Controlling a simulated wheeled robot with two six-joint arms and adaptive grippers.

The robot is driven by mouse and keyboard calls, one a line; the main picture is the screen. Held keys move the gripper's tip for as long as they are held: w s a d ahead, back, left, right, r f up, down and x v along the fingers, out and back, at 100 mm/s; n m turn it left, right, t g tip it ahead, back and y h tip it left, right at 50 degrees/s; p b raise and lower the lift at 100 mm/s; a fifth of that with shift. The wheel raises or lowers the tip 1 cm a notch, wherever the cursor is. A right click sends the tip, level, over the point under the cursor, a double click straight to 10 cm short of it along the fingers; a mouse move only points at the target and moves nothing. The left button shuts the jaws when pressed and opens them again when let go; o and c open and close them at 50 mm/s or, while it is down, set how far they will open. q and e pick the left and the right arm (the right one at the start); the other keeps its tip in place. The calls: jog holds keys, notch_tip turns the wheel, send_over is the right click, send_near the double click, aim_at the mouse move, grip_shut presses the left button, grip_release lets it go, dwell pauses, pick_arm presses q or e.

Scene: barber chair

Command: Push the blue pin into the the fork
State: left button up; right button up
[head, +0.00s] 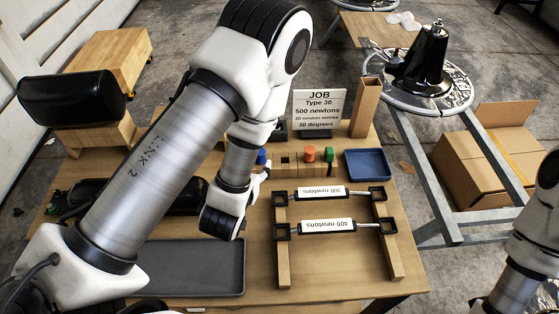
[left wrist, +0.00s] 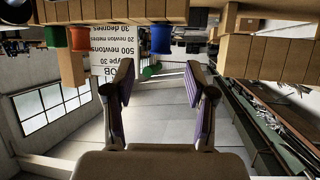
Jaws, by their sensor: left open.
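The blue pin (head: 261,157) stands at the left end of a wooden block row, partly hidden by my left arm. It also shows in the left wrist view (left wrist: 161,40), hanging from the top edge because that view is upside down. My left gripper (head: 262,171) is beside the blue pin, mostly hidden behind its own wrist. In the left wrist view the left gripper (left wrist: 160,68) is open and empty, and the blue pin appears above the gap between its fingertips, apart from them. I cannot tell which part is the fork. My right gripper is out of view.
An orange pin (head: 310,154) and a green pin (head: 329,156) stand in the same row. A blue tray (head: 367,164) is to the right. Two labelled struts (head: 321,192) lie across wooden rails. A job sign (head: 319,108) stands behind. A dark grey tray (head: 195,268) lies in front.

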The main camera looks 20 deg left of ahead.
pick_arm(q)
jog(key=w+b, duration=0.1)
jog(key=b, duration=0.1)
jog(key=w+f+b, duration=0.1)
jog(key=b, duration=0.2)
jog(key=shift+a+f, duration=0.15)
jog(key=shift+f, duration=0.15)
jog(key=shift+w+r+b, duration=0.1)
jog(key=shift+w+b, duration=0.05)
jog(key=shift+b, duration=0.35)
jog(key=shift+w, duration=0.2)
jog(key=x, duration=0.4)
jog(key=shift+w+a, duration=0.25)
jog(key=shift+a, duration=0.05)
jog(key=shift+s+d, duration=0.1)
jog(key=shift+c, duration=0.3)
grip_shut()
